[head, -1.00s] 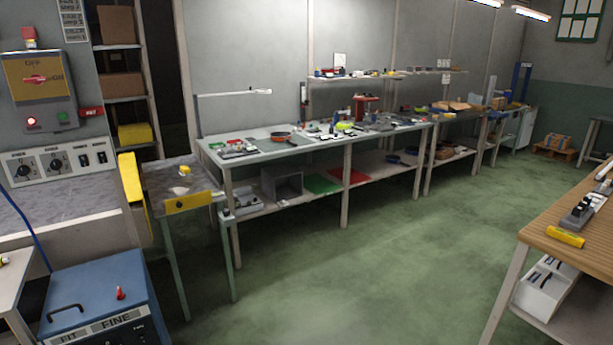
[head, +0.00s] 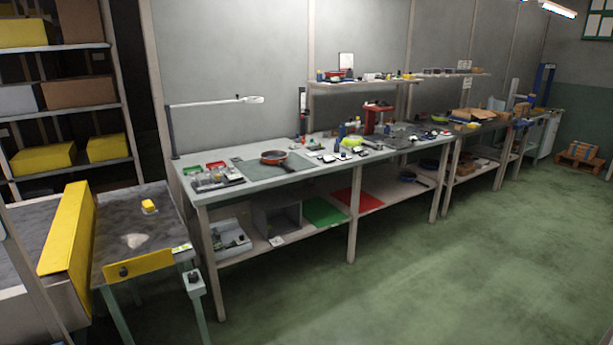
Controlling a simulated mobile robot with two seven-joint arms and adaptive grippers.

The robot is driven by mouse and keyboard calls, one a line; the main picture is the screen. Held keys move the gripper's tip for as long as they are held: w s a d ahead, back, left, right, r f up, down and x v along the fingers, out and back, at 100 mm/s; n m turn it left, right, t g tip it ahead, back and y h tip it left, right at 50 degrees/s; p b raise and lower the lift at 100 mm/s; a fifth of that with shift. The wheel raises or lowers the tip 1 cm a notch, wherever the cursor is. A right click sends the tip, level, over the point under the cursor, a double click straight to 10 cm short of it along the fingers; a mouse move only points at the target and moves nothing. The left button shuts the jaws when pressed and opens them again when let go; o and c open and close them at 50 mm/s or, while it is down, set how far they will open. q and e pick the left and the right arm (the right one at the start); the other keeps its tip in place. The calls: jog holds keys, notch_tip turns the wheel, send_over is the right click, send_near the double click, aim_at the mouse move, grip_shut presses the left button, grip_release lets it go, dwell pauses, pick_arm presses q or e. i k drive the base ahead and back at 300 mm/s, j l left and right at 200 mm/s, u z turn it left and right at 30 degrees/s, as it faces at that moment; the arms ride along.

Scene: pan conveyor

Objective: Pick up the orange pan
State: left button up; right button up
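An orange pan (head: 274,157) with a dark inside sits on a grey-green mat (head: 252,172) on the long workbench (head: 212,196) against the wall. A dark handle (head: 288,167) seems to point toward the front edge of the bench. The pan is some distance ahead of me. Neither of my grippers shows in the head view.
A conveyor (head: 112,222) with yellow guards ends left of the bench. A small post with a box (head: 194,283) stands at its corner. Small parts and tools lie along the bench top. The green floor (head: 420,270) in front is clear.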

aim_at(273, 156)
jog(key=i+l, duration=0.15)
jog(key=i, duration=2.9)
jog(key=j+u, duration=0.05)
jog(key=j, duration=0.1)
